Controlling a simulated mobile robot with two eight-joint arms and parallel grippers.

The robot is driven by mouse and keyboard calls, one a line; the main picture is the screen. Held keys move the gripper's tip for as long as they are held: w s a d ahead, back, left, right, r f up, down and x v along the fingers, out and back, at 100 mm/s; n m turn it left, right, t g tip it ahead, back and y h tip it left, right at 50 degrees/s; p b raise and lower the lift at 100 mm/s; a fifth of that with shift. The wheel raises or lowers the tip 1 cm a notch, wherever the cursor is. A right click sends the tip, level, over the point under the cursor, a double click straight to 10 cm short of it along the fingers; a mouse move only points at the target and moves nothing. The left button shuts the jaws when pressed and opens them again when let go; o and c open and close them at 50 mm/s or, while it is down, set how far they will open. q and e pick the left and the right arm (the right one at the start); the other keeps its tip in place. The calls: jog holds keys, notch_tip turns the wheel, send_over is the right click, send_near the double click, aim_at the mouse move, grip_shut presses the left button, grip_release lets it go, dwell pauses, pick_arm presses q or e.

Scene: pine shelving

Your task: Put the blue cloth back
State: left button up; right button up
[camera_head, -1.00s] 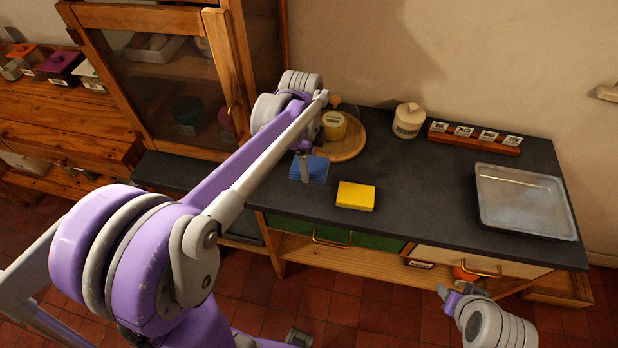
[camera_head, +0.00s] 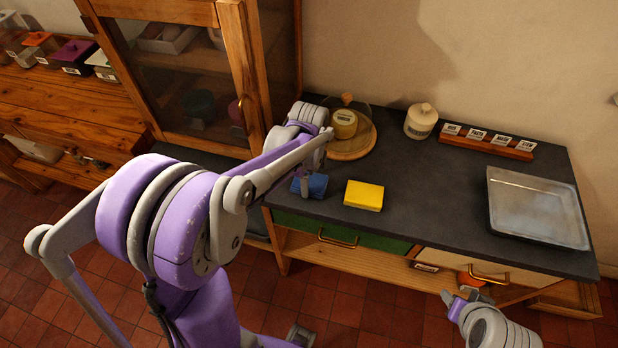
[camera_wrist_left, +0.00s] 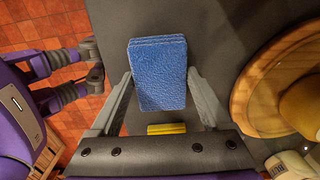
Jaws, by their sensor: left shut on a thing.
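The blue cloth (camera_head: 318,183) is a folded, thick rectangle at the left part of the dark counter, close to its front edge. My left gripper (camera_head: 304,187) is shut on it and partly covers it in the head view. In the left wrist view the cloth (camera_wrist_left: 158,72) sits between the two grey fingers of the left gripper (camera_wrist_left: 160,92). I cannot tell whether the cloth touches the counter. My right gripper (camera_head: 466,299) is low in front of the counter, away from the cloth. Its finger opening is not clear.
A yellow sponge (camera_head: 364,195) lies just right of the cloth. Behind stand a round wooden board (camera_head: 352,150) with a yellow item under a dome and a cream jar (camera_head: 420,121). A labelled rack (camera_head: 486,141) and metal tray (camera_head: 537,207) are right. Mid-counter is clear.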

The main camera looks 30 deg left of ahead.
pick_arm(q)
jog(key=o, duration=1)
notch_tip(320, 180, up, 11)
jog(key=s+d+f+n+t, duration=0.2)
jog(key=s+d+n+t, duration=0.1)
jog(key=s+n, duration=0.4)
jog(key=s+d+f+n+t+p, duration=0.1)
jog(key=s+d+n+t, duration=0.1)
jog(key=s+d+n, duration=0.2)
jog(key=s+n, duration=0.2)
jog(key=n, duration=0.2)
jog(key=shift+s+f+t, duration=0.4)
